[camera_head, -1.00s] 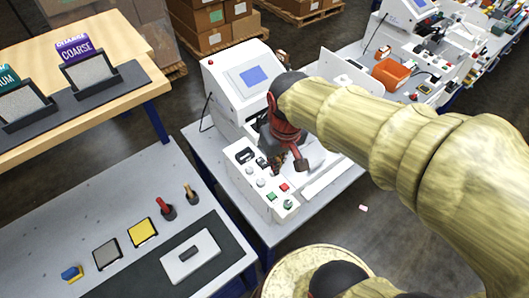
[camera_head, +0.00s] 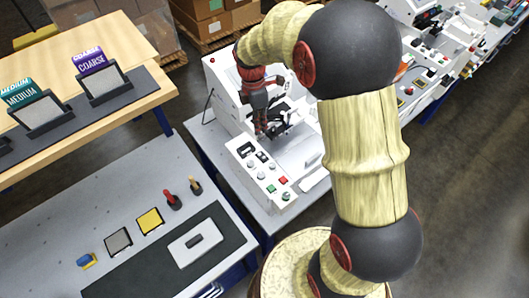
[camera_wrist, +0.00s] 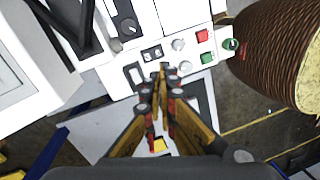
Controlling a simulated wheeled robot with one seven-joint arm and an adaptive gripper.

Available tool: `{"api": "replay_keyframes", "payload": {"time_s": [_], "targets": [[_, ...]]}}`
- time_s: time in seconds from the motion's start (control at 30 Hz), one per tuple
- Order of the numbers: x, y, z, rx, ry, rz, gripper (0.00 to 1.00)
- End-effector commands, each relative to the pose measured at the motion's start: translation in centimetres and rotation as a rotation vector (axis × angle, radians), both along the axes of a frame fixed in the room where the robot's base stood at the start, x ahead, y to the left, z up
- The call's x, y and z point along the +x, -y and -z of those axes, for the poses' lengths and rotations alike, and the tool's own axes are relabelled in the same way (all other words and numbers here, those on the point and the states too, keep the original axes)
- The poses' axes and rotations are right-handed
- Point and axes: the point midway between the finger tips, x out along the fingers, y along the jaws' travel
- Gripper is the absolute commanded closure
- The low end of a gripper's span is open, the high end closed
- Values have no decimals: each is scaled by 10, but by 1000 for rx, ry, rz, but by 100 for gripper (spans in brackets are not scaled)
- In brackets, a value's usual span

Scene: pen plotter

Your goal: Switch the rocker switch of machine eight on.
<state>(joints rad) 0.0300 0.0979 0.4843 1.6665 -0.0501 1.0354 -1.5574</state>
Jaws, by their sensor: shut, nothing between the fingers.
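The white machine (camera_head: 222,85) at the table's middle has a sloped white control panel (camera_head: 238,168) on its front; no number is readable. The panel bears a dark-framed switch (camera_head: 246,150) and a small black two-part fitting (camera_head: 262,155). In the wrist view these appear as a framed rectangle (camera_wrist: 134,75) and a black plate with two pale marks (camera_wrist: 152,54); I cannot tell which is the rocker or its position. My gripper (camera_head: 261,132) is shut and empty, pointing down above the panel's back edge. In the wrist view its fingertips (camera_wrist: 160,70) overlap the panel beside these fittings; contact is unclear.
A grey bench (camera_head: 130,185) with pads and tools stands left. More machines (camera_head: 440,50) stand at the back right.

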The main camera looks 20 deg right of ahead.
Motion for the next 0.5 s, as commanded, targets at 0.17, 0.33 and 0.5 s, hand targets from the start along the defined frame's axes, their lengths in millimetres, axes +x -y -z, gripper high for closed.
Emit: {"api": "replay_keyframes", "payload": {"time_s": [0.17,0.33,0.5], "targets": [[-1,0,-2,26,-15,-189,100],[-2,0,-2,38,-19,-267,100],[-2,0,-2,39,-20,-277,100]]}}
